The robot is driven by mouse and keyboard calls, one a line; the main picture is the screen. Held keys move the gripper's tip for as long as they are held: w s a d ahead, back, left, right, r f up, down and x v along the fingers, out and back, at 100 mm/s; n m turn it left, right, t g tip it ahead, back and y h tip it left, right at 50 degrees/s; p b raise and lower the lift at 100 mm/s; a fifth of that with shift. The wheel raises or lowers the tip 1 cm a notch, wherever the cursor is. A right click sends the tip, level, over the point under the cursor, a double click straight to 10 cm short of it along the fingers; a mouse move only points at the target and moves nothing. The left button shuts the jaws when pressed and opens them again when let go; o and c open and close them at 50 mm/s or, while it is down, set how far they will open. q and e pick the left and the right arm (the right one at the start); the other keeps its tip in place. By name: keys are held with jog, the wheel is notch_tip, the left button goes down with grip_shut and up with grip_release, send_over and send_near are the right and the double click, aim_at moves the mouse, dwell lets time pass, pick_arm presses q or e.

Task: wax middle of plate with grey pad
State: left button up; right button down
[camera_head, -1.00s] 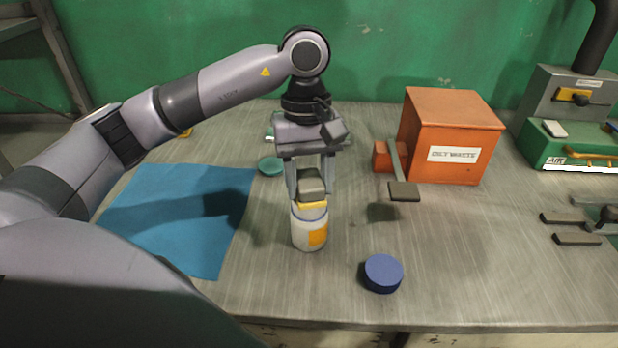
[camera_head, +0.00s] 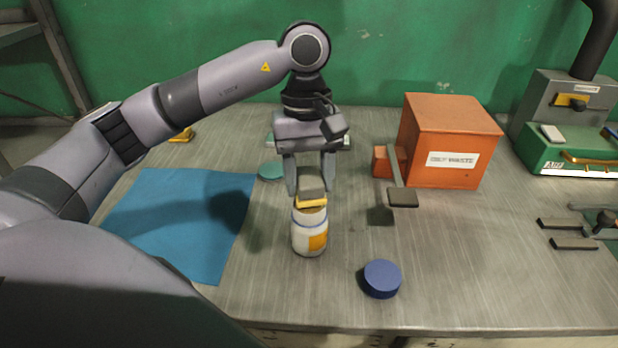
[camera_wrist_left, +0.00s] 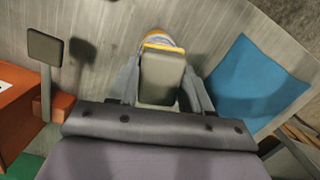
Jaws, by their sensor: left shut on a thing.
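My left gripper (camera_head: 311,186) is shut on a grey pad (camera_head: 312,187) with a yellow underside. It holds the pad just over the mouth of a white jar (camera_head: 309,238) with an orange label. I cannot tell whether pad and jar touch. The left wrist view shows the pad (camera_wrist_left: 161,78) between the fingers, hiding most of the jar. A pale teal flat piece (camera_head: 343,143), possibly the plate, lies behind the gripper and is mostly hidden by it. My right gripper is not in view.
A blue round lid (camera_head: 382,278) lies right of the jar. A blue cloth (camera_head: 180,220) lies left, with a small teal disc (camera_head: 271,170) near it. An orange waste box (camera_head: 450,140) and a flat-ended lever (camera_head: 402,197) stand right.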

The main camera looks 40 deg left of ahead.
aim_at(310, 179)
pick_arm(q)
jog(key=shift+r+p, duration=1.3)
jog(key=shift+r, duration=1.2)
